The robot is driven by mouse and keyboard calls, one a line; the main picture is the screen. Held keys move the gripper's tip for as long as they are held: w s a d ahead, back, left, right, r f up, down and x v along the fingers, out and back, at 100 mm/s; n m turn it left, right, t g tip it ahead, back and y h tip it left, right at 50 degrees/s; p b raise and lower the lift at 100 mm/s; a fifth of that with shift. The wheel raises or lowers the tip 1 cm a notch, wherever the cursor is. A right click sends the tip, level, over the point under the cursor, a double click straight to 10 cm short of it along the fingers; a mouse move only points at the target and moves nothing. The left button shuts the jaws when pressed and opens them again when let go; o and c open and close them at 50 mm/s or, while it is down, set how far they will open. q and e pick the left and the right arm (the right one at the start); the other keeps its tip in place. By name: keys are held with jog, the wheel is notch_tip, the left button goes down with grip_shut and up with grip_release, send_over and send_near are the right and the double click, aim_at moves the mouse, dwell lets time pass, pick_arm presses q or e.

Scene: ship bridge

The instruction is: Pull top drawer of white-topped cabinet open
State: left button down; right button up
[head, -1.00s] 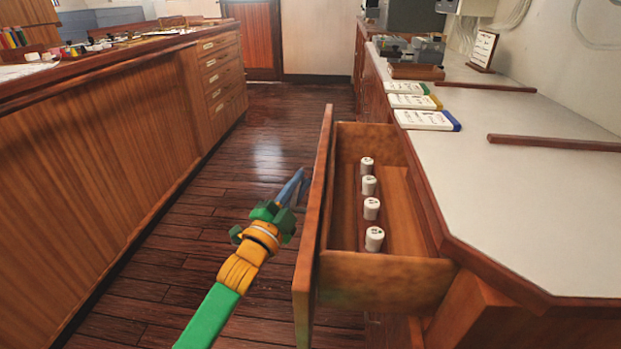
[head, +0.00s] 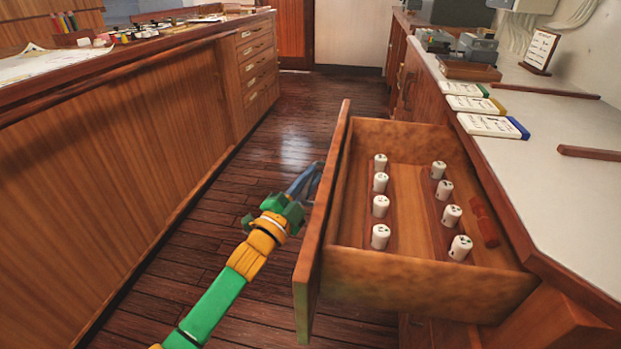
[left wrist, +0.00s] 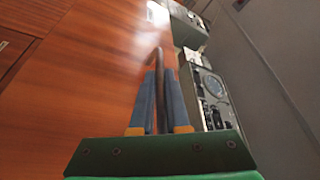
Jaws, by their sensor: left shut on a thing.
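The white-topped cabinet (head: 575,135) stands on the right in the head view. Its top drawer (head: 430,272) is pulled well out, showing two rows of white cylinders (head: 380,206) inside and a reddish-brown item (head: 484,222) by the right side. My left gripper (head: 312,180) is at the outer face of the drawer front, which partly hides its fingertips. In the left wrist view the blue fingers (left wrist: 158,95) are closed around a dark bar-like handle (left wrist: 158,65) along a wooden front. My right gripper is in neither view.
A long wooden counter (head: 110,125) with drawers stands on the left. The dark plank floor (head: 285,140) between is clear. On the white top lie labelled cases (head: 490,125), a wooden strip (head: 590,153), grey devices (head: 478,47) and a framed card (head: 541,50).

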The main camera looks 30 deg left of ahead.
pick_arm(q)
jog(key=c, duration=0.9)
grip_release()
jog(key=shift+s, duration=0.25)
jog(key=v, duration=0.6)
jog(key=shift+s, duration=0.3)
